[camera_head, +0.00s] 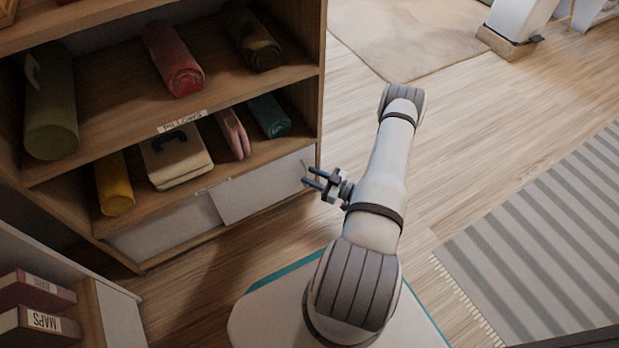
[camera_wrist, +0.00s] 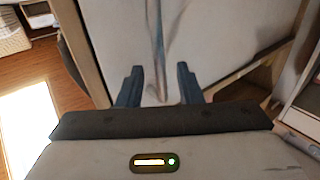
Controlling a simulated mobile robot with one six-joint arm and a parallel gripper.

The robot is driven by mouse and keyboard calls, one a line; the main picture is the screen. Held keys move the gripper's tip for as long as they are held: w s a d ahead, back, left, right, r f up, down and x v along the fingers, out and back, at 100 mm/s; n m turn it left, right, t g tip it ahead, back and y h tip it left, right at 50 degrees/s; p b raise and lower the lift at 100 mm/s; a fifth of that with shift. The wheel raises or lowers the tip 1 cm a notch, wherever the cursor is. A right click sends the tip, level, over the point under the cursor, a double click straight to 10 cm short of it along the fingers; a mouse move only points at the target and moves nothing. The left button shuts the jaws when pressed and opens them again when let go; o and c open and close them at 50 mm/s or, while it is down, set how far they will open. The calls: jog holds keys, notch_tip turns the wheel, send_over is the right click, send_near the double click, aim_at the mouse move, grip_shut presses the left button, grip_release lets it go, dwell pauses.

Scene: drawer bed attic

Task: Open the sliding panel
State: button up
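The low cabinet has two white sliding panels at its bottom. The right panel (camera_head: 262,188) stands in front of the left panel (camera_head: 165,232) and overlaps its edge. A thin upright handle (camera_head: 305,171) seems to sit near the right panel's right edge. My gripper (camera_head: 313,178) is at that right end, its two dark fingers pointing at the panel. In the wrist view the fingers (camera_wrist: 158,88) are apart, with a white panel face (camera_wrist: 115,45) ahead. A thin grey upright strip (camera_wrist: 158,50) shows between them; whether they touch it, I cannot tell.
The wooden shelf unit (camera_head: 322,80) holds several rolls and a cream case (camera_head: 176,155) above the panels. A bookcase (camera_head: 118,315) stands at lower left. Wooden floor (camera_head: 455,150) is clear right of my arm; a striped rug (camera_head: 550,240) lies farther right.

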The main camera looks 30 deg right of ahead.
jog(key=shift+w+a, duration=0.2)
jog(key=shift+w, duration=0.15)
jog(key=shift+c, duration=0.3)
